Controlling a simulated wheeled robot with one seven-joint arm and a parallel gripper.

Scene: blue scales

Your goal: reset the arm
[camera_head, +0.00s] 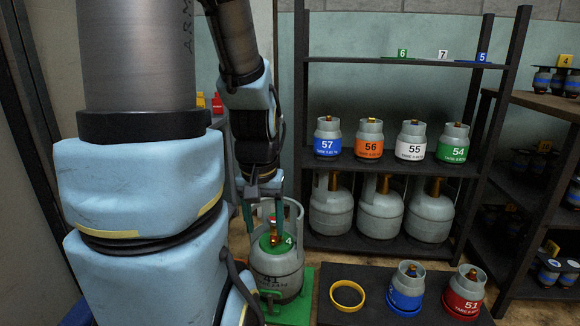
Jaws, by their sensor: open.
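My arm comes down from the top left, and my gripper (262,195) points downward at the left of centre. Its jaws are open, with a finger on either side of the top of a grey gas cylinder (276,268). The cylinder has a green collar with a 4 on it, a red and brass valve, and a grey handle guard. It stands upright on a green platform (296,312). I cannot tell whether the fingers touch the guard. My arm hides part of the cylinder's left side.
A low dark table (333,308) to the right holds a yellow ring (347,294), a blue-banded cylinder (406,288) and a red-banded cylinder (463,293). A dark shelf (400,175) behind holds several small and larger cylinders. Another rack (545,103) stands at far right.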

